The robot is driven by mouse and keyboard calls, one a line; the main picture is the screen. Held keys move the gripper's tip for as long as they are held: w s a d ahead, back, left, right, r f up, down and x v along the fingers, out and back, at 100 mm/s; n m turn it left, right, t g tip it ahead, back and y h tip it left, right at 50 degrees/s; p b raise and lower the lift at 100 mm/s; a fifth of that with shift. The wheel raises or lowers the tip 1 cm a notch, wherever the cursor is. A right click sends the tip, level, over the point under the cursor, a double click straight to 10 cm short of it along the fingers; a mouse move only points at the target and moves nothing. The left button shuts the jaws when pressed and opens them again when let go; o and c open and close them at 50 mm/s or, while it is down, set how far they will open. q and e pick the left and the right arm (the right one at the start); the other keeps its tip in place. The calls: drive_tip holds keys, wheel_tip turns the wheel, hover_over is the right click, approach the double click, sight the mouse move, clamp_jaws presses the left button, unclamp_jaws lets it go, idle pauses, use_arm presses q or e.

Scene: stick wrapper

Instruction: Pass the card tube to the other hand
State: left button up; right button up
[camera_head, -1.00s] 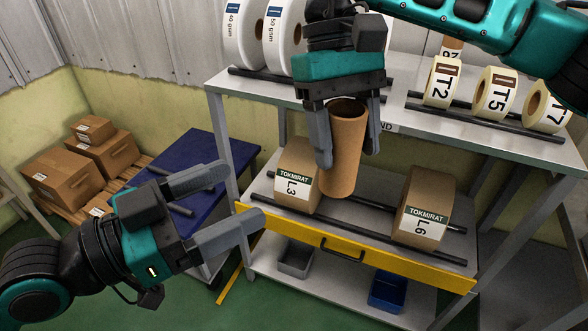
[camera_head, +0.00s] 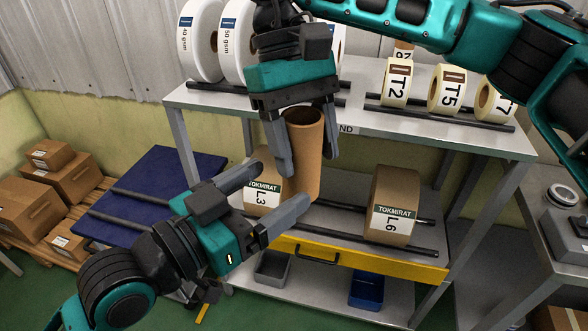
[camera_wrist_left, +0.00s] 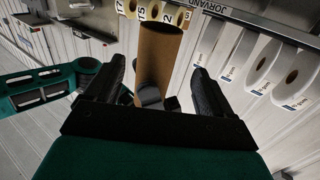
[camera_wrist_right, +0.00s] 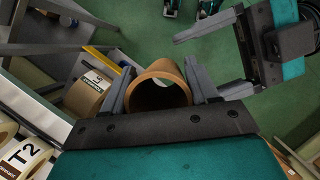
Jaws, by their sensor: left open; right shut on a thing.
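The brown card tube (camera_head: 304,155) hangs upright in my right gripper (camera_head: 306,165), which is shut on it from above. In the right wrist view the tube's open end (camera_wrist_right: 160,88) sits between the two fingers. My left gripper (camera_head: 285,190) is open, with its fingers pointing right toward the tube's lower part. In the left wrist view the tube (camera_wrist_left: 158,60) stands ahead between the left fingers, which do not close on it. I cannot tell whether the left fingers touch the tube.
A shelf rack (camera_head: 440,132) stands behind, with white rolls (camera_head: 200,40) and T-marked rolls (camera_head: 397,82) on top. Rolls L3 (camera_head: 262,192) and L6 (camera_head: 393,210) rest on a lower level with a yellow front (camera_head: 400,268). A blue table (camera_head: 180,170) and cartons (camera_head: 30,210) stand left.

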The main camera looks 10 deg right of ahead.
sight(297, 171)
use_arm(q)
drive_tip(key=shift+x, duration=2.8)
drive_tip(key=shift+a, duration=0.1)
drive_tip(key=c, duration=1)
drive_tip(key=shift+c, duration=0.2)
use_arm(e)
drive_tip(key=o, duration=1.1)
drive_tip(key=shift+o, duration=0.2)
